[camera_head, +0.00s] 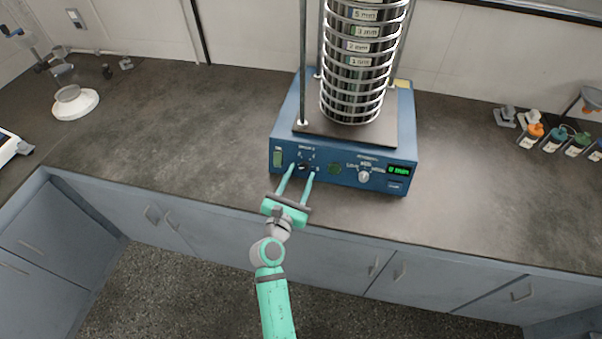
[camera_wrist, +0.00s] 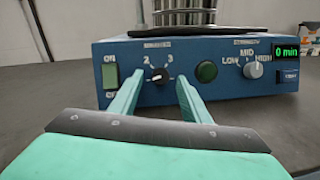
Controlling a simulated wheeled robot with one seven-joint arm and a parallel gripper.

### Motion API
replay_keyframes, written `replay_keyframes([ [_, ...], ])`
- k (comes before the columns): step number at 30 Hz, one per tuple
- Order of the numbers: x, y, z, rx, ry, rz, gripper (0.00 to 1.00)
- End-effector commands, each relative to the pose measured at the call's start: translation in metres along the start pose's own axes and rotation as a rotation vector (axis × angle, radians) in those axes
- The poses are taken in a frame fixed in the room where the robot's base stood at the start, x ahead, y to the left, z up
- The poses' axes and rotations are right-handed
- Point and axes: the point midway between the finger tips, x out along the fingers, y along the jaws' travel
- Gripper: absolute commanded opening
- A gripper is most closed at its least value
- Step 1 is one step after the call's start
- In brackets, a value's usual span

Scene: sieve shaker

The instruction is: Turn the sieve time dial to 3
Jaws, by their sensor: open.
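The sieve shaker (camera_head: 345,150) is a blue box on the counter with a stack of metal sieves on top. Its time dial (camera_wrist: 159,76) is a black knob with a white pointer, with the numbers 2 and 3 above it in the wrist view. The pointer appears turned toward the upper left, near the 2. My gripper (camera_wrist: 155,85) is open, with its two teal fingers on either side of the dial. In the head view my gripper (camera_head: 296,176) is at the front panel. Whether the fingers touch the dial cannot be told. The fingers hide the dial's outer numbers.
Right of the dial are a round green button (camera_wrist: 207,72), a grey intensity knob (camera_wrist: 254,69) and a display (camera_wrist: 286,51) reading 0 min. An ON/OFF switch (camera_wrist: 110,75) is at the left. Bottles (camera_head: 553,138) stand far right; the counter beside the shaker is clear.

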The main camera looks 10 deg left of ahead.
Motion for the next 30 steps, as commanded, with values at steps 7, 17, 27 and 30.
replay_keyframes([
  [7, 0.016, -0.001, 0.0, 0.0, 0.0, -0.003, 0.43],
  [17, 0.016, 0.0, 0.0, 0.0, 0.001, 0.0, 0.26],
  [27, 0.016, -0.001, 0.0, 0.009, 0.0, -0.005, 0.02],
  [30, 0.016, -0.001, 0.0, 0.029, 0.001, -0.013, 0.02],
])
